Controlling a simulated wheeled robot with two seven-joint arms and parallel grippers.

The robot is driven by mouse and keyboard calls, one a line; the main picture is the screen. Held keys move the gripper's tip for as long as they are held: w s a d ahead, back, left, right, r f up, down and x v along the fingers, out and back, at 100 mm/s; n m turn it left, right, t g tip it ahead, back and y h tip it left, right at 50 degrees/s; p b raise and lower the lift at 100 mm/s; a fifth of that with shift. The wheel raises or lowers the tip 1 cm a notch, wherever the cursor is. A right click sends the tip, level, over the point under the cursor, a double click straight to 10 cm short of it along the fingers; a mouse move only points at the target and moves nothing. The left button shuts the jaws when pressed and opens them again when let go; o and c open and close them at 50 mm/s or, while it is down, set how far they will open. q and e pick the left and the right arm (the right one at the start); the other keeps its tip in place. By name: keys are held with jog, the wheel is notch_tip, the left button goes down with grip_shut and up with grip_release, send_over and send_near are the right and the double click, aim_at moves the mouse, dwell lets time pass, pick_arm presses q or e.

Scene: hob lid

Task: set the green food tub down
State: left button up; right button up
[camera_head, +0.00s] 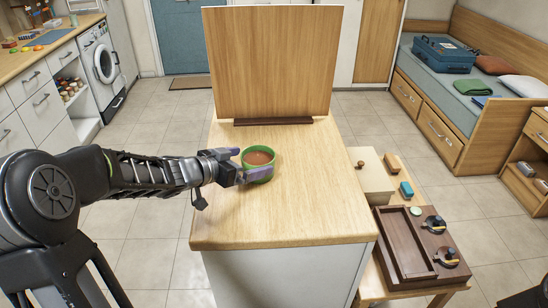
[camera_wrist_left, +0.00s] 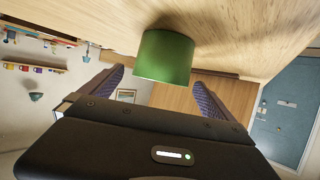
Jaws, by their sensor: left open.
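The green food tub (camera_head: 258,171) stands upright on the wooden counter top (camera_head: 290,212), with reddish-brown food showing inside it. The tub's base appears to rest on the counter. The upright wooden lid panel (camera_head: 268,60) stands behind the tub. My right gripper is not in view.
A dark strip (camera_head: 273,121) runs along the foot of the panel. At the right, a low table holds a pale box (camera_head: 371,172), a dark wooden tray (camera_head: 402,245) and small items. The counter's front is clear.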

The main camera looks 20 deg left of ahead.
aim_at(268, 155)
pick_arm(q)
jog(key=shift+s+r, duration=0.1)
jog(key=shift+s, duration=0.1)
jog(key=shift+x, duration=1)
jog(key=shift+w, duration=0.4)
jog(key=x, duration=0.5)
jog(key=shift+w+b, duration=0.15)
jog(key=shift+b, duration=0.25)
jog(key=shift+c, duration=0.2)
